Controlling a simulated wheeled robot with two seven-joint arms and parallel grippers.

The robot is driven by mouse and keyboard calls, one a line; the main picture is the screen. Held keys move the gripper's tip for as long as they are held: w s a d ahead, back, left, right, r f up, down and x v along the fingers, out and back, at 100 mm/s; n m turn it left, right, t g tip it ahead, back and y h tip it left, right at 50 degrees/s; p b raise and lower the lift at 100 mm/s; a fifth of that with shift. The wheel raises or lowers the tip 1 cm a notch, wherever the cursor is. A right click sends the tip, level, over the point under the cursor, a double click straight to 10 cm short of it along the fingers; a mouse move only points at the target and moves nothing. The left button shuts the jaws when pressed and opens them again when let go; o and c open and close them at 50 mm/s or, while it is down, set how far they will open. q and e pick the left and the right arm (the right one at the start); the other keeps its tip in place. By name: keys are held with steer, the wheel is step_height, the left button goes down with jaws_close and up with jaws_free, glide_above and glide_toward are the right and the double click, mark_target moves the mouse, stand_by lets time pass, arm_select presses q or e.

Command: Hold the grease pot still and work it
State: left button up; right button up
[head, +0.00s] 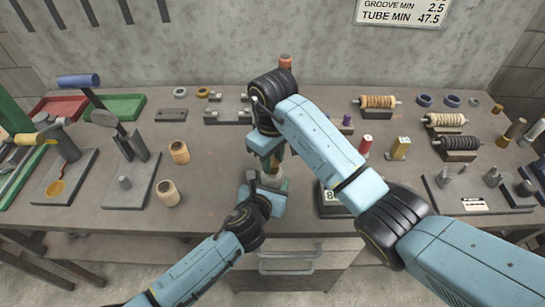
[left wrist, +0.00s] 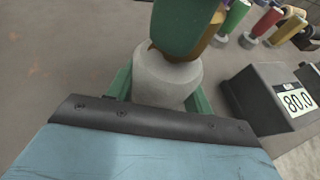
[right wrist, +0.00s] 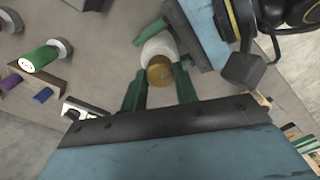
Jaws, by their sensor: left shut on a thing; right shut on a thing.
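The grease pot is a pale, whitish round body with a brass-coloured top. In the left wrist view, the pot (left wrist: 166,82) sits between the green fingers of my left gripper (left wrist: 160,92), which is shut on its body. In the right wrist view, the brass top (right wrist: 160,71) lies at the fingertips of my right gripper (right wrist: 160,88), which is shut on it above the pale body (right wrist: 157,47). In the head view, the pot (head: 280,182) is mostly hidden by my grippers, near the front edge of the bench. The right gripper comes from above, the left from the front.
A display box reading 80.0 (left wrist: 293,100) stands close to the right of the pot. Red (head: 365,144) and yellow (head: 400,147) pieces stand behind it. A lever press (head: 125,175) and tan rolls (head: 168,193) are at left. Spools (head: 458,142) and a peg plate (head: 480,190) are at right.

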steer(key=shift+a+r, duration=0.1)
steer(key=shift+r, duration=0.05)
steer(key=o, duration=1)
